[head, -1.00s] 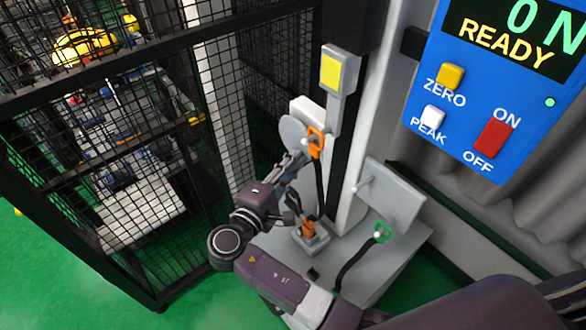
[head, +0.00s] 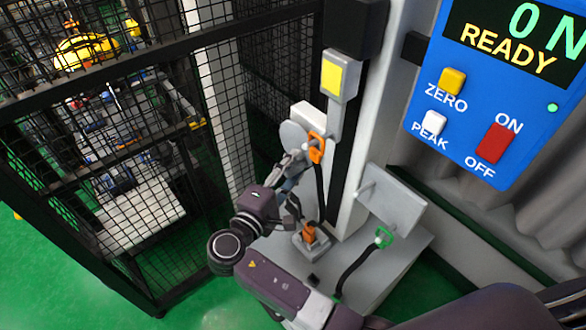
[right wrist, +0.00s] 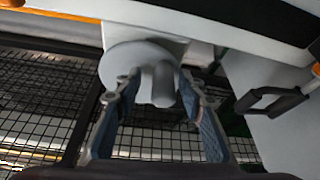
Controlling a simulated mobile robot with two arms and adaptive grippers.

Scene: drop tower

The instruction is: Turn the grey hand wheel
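The grey hand wheel (head: 292,134) is a flat disc on a light block beside the tower column. In the right wrist view the wheel (right wrist: 128,58) faces me, with a rounded grey handle (right wrist: 163,88) sticking out towards me. My right gripper (head: 299,156) is close in front of the wheel's lower edge. In the right wrist view its two fingers (right wrist: 158,92) are apart, one on each side of the handle, with gaps visible. I cannot tell whether either fingertip touches the wheel. My left gripper is not in view.
An orange hook (head: 316,148) hangs close right of the wheel, below a yellow-faced box (head: 333,72). A black mesh cage (head: 100,160) stands at left. A grey plate (head: 392,205) and green clip (head: 384,238) are at right. A blue panel (head: 480,110) reads READY.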

